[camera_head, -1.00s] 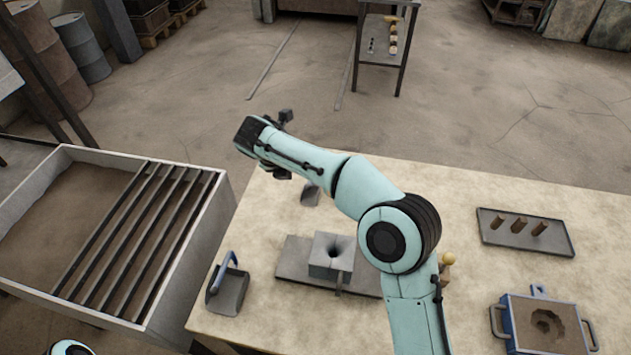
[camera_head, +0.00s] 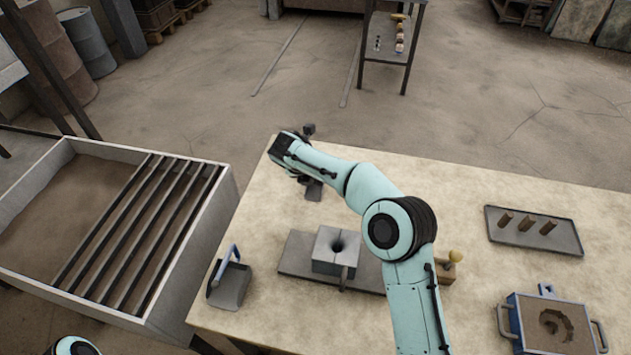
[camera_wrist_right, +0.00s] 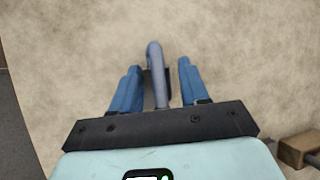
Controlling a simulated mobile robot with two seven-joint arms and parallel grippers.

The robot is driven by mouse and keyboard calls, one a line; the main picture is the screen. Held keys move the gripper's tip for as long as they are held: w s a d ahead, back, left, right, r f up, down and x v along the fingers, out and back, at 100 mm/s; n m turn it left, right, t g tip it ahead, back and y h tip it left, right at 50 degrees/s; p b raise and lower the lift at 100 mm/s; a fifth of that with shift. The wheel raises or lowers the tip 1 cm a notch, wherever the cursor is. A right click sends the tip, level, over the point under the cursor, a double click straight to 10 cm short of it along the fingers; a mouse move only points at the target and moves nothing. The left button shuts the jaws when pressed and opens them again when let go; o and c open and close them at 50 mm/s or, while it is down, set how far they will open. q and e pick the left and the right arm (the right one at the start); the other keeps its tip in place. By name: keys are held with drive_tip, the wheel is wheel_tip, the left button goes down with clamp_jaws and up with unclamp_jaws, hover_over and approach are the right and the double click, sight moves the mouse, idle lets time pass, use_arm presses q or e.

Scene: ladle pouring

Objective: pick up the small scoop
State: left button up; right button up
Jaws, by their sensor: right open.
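The small scoop (camera_head: 314,191) lies on the pale worktable near its far left part. In the head view only its grey pan shows, and my right arm hides the rest. In the right wrist view its grey-blue handle (camera_wrist_right: 155,75) runs between the two blue fingers of my right gripper (camera_wrist_right: 160,70). The fingers are open, with a gap on each side of the handle, the left gap looking narrower. The dark pan is partly hidden behind the handle. My left gripper is out of view.
A larger scoop with a blue handle (camera_head: 229,285) lies at the table's left edge. A grey block with a hole (camera_head: 335,252) stands on a plate below my right arm. A tray with brown pegs (camera_head: 533,231) and a blue-framed sand mould (camera_head: 551,324) are at right.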

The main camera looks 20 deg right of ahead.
clamp_jaws()
drive_tip(key=shift+r, duration=0.1)
